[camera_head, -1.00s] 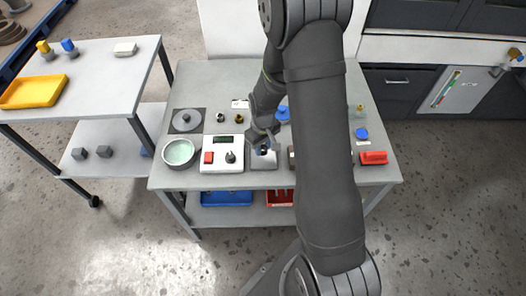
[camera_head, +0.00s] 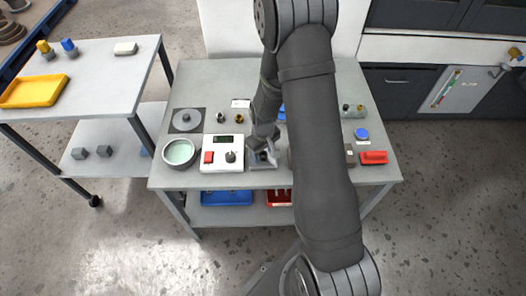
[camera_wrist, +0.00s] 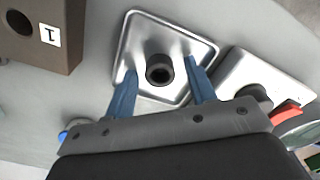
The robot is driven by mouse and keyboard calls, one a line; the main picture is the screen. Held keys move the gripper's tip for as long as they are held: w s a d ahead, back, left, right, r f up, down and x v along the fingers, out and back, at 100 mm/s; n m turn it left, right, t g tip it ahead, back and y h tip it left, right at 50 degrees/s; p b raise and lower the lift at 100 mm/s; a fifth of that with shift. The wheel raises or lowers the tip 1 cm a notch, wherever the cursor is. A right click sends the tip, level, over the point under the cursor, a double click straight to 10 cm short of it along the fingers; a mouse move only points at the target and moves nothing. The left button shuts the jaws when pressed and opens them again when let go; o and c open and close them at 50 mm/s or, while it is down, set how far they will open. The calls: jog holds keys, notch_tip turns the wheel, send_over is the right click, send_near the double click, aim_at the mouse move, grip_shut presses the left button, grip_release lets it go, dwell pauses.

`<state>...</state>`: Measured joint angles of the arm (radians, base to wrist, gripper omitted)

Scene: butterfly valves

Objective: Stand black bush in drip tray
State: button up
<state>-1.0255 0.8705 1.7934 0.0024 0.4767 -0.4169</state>
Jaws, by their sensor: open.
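The drip tray (camera_wrist: 137,38) is a shallow square metal tray with a raised rim; its edge also shows in the head view (camera_head: 270,165). The black bush (camera_wrist: 160,74), a short dark ring with an open bore, stands in the tray with its bore facing my wrist camera. My gripper (camera_wrist: 162,66) is open, one blue finger on each side of the bush, with gaps visible between fingers and bush. In the head view my gripper (camera_head: 262,152) is low over the tray and hides much of it.
A white box with a red button (camera_head: 221,154) stands left of the tray, with a round bowl (camera_head: 179,152) beyond it. A brown block marked 1 (camera_wrist: 45,32) is close to the tray's other side. A red object (camera_head: 374,157) lies at the table's right.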

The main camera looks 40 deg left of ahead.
notch_tip(320, 180, up, 12)
jog(key=shift+r, duration=0.15)
dwell(0.5)
notch_tip(320, 180, down, 12)
jog(key=shift+f, duration=0.2)
jog(key=shift+r, duration=0.2)
dwell(0.6)
